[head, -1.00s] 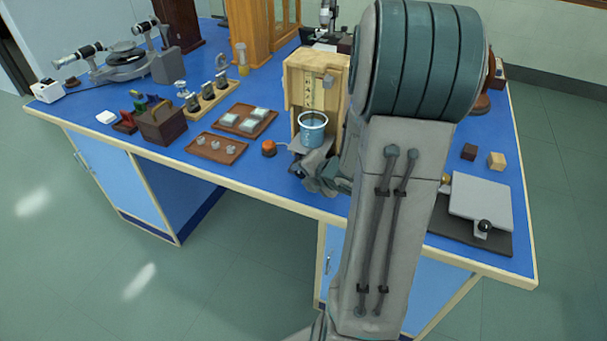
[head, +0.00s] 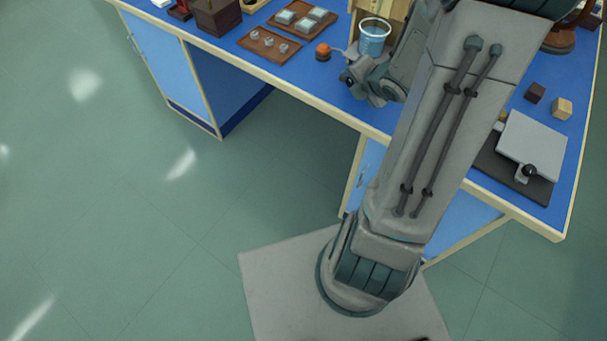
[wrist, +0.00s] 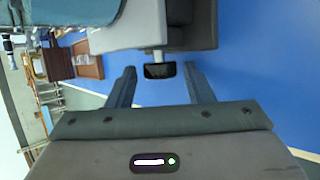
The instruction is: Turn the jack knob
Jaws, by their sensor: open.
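The jack knob (wrist: 160,71) is a small black piece on a short pale stem in the wrist view. The stem joins the grey body of the jack (wrist: 130,27) above it. My gripper (wrist: 159,76) is open, with one finger on each side of the knob and visible gaps to both. In the head view my gripper (head: 366,85) is at the front edge of the blue bench, just below the blue beaker (head: 374,37). There my gripper and arm hide most of the jack, and I cannot make out the knob.
An orange-topped object (head: 323,52) stands close left of my gripper. A wooden tray (head: 268,45) with small pieces lies further left. A grey plate device (head: 534,143) with a black ball handle and two small cubes are at the right. The floor before the bench is clear.

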